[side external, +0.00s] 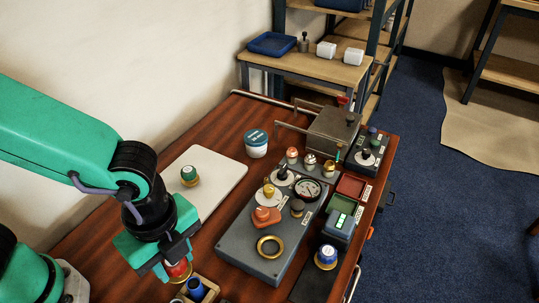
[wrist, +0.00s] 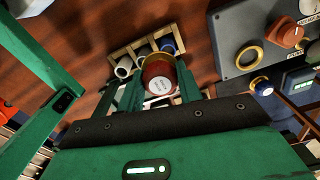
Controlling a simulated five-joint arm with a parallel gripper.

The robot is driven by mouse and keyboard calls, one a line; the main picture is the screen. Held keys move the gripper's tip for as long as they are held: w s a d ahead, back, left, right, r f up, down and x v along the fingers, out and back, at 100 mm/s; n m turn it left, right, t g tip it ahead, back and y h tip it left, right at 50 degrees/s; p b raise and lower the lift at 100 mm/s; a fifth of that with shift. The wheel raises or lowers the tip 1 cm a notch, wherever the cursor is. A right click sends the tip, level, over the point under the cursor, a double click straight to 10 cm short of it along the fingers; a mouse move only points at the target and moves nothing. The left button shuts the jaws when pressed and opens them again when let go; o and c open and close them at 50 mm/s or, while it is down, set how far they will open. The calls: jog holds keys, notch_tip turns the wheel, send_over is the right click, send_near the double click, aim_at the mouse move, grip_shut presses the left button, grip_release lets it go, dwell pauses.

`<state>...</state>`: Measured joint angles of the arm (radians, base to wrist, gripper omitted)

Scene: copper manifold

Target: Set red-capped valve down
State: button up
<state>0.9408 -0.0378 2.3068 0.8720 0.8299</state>
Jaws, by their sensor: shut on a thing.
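My gripper (side external: 178,272) is shut on the red-capped valve (side external: 178,268), a small brass piece with a red cap. In the side view it is held at the lower left of the table, close to a wooden rack, and the fingers partly hide it. In the wrist view the valve (wrist: 158,75) sits between the fingertips of my gripper (wrist: 155,88), its round pale label facing the camera and its brass rim on the far side. Whether the valve touches anything beneath it cannot be told.
The wooden rack (wrist: 122,52) with several cylinders lies just beyond the valve. A grey manifold panel (side external: 240,243) with gauge, knobs and a brass ring (side external: 270,246) stands to the right. A white mat (side external: 222,168) bears a green-capped valve (side external: 189,175). A blue-capped valve (side external: 326,257) stands at right.

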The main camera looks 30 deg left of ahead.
jog(key=shift+w+f, duration=0.1)
jog(key=w+a+f, duration=0.1)
jog(key=w+f, duration=0.1)
jog(key=w, duration=0.1)
jog(key=w+a+f, duration=0.2)
jog(key=w, duration=0.2)
jog(key=w+a+f, duration=0.2)
jog(key=w, duration=0.1)
jog(key=shift+w+f, duration=0.25)
jog(key=shift+f, duration=0.15)
jog(key=shift+f, duration=0.1)
jog(key=shift+f, duration=1.9)
jog(key=shift+f, duration=0.2)
jog(key=o, duration=1)
jog(key=shift+o, duration=0.2)
jog(key=shift+r, duration=0.2)
